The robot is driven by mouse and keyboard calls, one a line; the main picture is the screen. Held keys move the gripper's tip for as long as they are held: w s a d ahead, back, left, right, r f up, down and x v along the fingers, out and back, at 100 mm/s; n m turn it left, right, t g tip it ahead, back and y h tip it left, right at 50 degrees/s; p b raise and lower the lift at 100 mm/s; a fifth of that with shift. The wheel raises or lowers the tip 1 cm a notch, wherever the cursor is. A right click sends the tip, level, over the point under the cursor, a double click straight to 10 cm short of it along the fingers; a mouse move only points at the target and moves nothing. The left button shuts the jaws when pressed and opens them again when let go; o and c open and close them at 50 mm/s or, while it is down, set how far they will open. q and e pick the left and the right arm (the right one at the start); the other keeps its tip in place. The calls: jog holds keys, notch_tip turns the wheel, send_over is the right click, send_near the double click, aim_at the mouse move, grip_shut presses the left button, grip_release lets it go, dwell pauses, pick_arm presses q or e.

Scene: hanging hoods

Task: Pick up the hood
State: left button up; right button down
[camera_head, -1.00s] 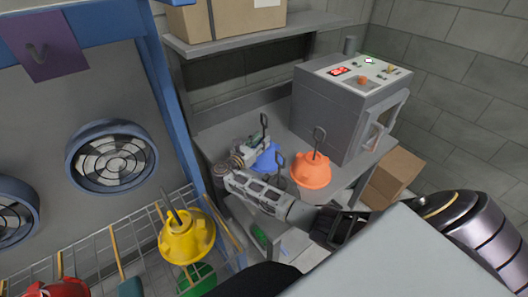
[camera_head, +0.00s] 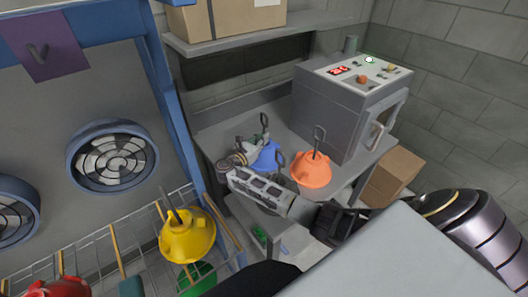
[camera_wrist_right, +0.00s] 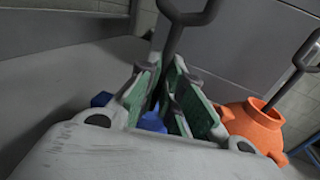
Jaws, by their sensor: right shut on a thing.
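A blue hood (camera_head: 265,157) with a thin hooked rod stands on the grey table, partly hidden by my right arm. My right gripper (camera_head: 256,145) reaches in from the right. It is shut on the rod of the blue hood. In the right wrist view, the green-padded fingers (camera_wrist_right: 172,95) close around the dark rod (camera_wrist_right: 172,40), and blue patches of the hood (camera_wrist_right: 152,122) show behind them. An orange hood (camera_head: 311,170) with its own hook stands just to the right, apart from the gripper. It also shows in the right wrist view (camera_wrist_right: 255,125). My left gripper is not in view.
A grey machine (camera_head: 345,105) with a handle stands at the table's back right. A shelf (camera_head: 240,38) with a cardboard box (camera_head: 225,15) is above. A yellow hood (camera_head: 187,238) hangs on a wire rack at the left.

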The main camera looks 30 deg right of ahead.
jog(key=shift+r, duration=0.1)
dwell(0.5)
notch_tip(320, 180, up, 10)
dwell(0.7)
dwell(0.7)
